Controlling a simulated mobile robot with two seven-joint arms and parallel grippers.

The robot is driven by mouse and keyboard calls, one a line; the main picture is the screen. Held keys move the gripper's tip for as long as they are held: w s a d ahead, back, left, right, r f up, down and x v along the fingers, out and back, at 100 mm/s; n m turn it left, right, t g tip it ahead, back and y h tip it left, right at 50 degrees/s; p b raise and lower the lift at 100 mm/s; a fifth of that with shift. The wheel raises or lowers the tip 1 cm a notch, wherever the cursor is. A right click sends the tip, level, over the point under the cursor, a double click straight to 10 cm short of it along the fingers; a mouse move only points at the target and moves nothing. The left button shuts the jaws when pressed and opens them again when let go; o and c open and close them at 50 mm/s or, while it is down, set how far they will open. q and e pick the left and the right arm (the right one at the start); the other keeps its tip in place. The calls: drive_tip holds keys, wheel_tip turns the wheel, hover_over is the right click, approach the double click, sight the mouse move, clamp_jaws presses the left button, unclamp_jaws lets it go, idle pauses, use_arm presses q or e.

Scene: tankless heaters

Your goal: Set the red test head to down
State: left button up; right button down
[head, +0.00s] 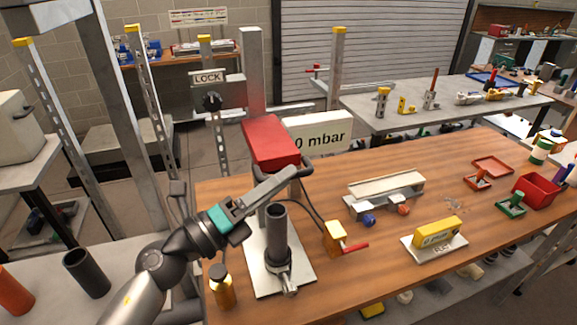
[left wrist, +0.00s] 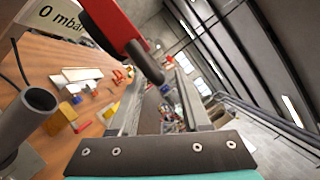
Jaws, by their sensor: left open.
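The red test head (head: 271,142) is raised on a grey upright column (head: 252,75), above a dark grey tube (head: 277,225) standing on a white base plate (head: 256,277). A dark handle (head: 303,171) sticks out from its front. My left gripper (head: 289,175) is open and empty, its fingertips close to the handle. In the left wrist view the red head (left wrist: 105,18) is at the top, and the handle's end (left wrist: 154,72) lies near the gap between my fingers (left wrist: 158,98); I cannot tell whether they touch. My right gripper is out of view.
A LOCK sign with a black knob (head: 211,101) is left of the column. A 0 mbar display (head: 322,134) stands behind the head. An amber bottle (head: 221,287), a yellow valve with red lever (head: 336,238) and a yellow gauge (head: 437,232) stand on the wooden bench (head: 385,275).

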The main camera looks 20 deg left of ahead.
use_arm(q)
drive_tip(key=shift+x, duration=1.15)
drive_tip(key=shift+c, duration=0.2)
clamp_jaws()
idle(0.5)
